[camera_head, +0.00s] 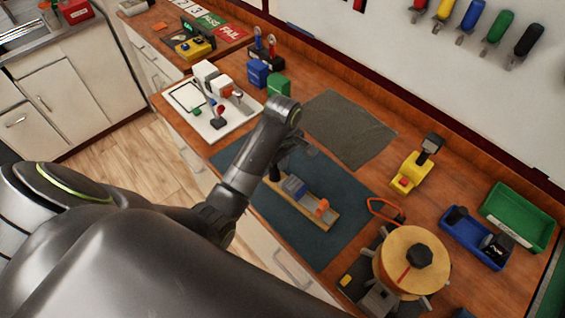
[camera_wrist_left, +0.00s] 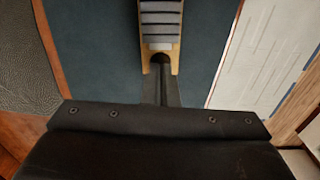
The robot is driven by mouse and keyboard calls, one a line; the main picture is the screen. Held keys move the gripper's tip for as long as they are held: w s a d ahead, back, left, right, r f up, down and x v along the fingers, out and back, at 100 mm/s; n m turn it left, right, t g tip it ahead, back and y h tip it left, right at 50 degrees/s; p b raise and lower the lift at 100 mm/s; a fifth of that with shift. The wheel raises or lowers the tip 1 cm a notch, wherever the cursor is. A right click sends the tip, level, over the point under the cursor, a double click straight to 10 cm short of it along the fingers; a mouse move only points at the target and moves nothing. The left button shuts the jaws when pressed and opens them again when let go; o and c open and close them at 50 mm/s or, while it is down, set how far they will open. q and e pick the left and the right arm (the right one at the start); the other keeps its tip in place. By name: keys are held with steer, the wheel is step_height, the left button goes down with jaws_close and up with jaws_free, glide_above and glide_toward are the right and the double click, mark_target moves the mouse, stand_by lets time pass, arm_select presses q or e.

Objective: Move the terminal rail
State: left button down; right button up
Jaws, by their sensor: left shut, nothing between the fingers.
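The terminal rail (camera_head: 308,205) is a narrow light-wood strip carrying grey-blue blocks and an orange piece toward its lower right end. It lies on the dark blue mat (camera_head: 345,240). My left gripper (camera_head: 273,178) points down at the rail's upper left end, partly hidden by its own wrist. In the left wrist view the shut fingers (camera_wrist_left: 161,68) sit at the notched near end of the rail (camera_wrist_left: 146,48), with nothing between them. I cannot tell whether they touch the wood. My right gripper does not show.
A white board with small parts (camera_head: 195,125) lies left of the mat, and a grey textured mat (camera_head: 350,130) lies behind. A yellow device (camera_head: 410,175), a round wooden reel (camera_head: 400,260), a blue tray (camera_head: 462,245) and a green bin (camera_head: 520,215) stand to the right.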

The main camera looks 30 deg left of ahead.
mark_target(294, 191)
arm_select(q)
step_height(294, 191, down, 7)
steer(key=shift+p, duration=0.65)
steer(key=shift+s, duration=0.1)
